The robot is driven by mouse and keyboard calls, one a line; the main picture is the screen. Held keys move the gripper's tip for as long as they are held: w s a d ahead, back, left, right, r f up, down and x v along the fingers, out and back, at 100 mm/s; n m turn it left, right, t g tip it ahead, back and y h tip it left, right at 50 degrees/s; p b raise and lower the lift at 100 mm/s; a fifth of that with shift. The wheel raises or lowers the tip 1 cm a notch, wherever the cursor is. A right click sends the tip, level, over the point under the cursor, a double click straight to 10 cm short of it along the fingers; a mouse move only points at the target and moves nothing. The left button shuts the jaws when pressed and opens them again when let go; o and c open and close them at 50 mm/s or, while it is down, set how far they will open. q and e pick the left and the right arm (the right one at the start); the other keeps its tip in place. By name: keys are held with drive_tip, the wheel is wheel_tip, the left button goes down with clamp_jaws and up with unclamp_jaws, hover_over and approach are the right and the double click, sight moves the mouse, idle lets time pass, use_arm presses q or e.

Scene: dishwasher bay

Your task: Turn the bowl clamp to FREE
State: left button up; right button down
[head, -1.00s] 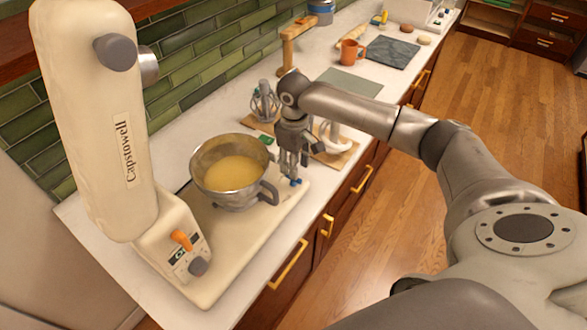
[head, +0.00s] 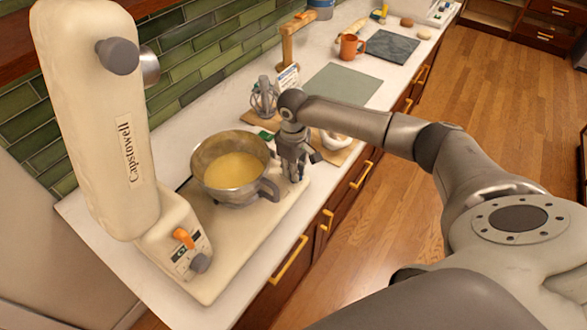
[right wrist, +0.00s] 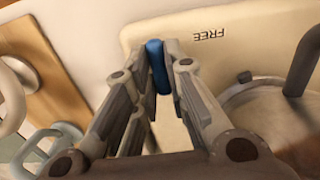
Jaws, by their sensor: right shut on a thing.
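The bowl clamp shows as a blue lever (right wrist: 157,68) in the right wrist view, on the cream mixer base (head: 236,235). My right gripper (head: 295,179) points down at the base's right end and is shut on this lever; it also shows in the right wrist view (right wrist: 158,58). The word FREE (right wrist: 207,33) is printed on the base, a little to the right of the lever in that view. In the head view my fingers hide the lever. The steel bowl (head: 212,190) with yellow batter stands on the base beside the gripper. My left gripper is not in view.
The mixer head (head: 95,130) is tilted up at the left. An orange lever (head: 183,237) and grey knob (head: 200,263) are on its column. The bowl's handle (head: 269,190) is close to my right gripper. A wooden board (right wrist: 40,55) with attachments lies behind.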

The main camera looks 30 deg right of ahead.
drive_tip(key=shift+r+n+p, duration=0.1)
drive_tip(key=shift+n+p, duration=0.3)
drive_tip(key=shift+n, duration=0.1)
drive_tip(key=shift+n+p, duration=0.4)
drive_tip(key=shift+n, duration=0.2)
drive_tip(key=shift+n+p, duration=0.4)
drive_tip(key=shift+n, duration=0.5)
drive_tip(key=n, duration=0.2)
drive_tip(key=shift+n, duration=0.4)
drive_tip(key=n, duration=0.5)
drive_tip(key=shift+p, duration=0.3)
drive_tip(key=n, duration=0.6)
drive_tip(key=shift+w, duration=0.1)
drive_tip(key=c, duration=1.5)
unclamp_jaws()
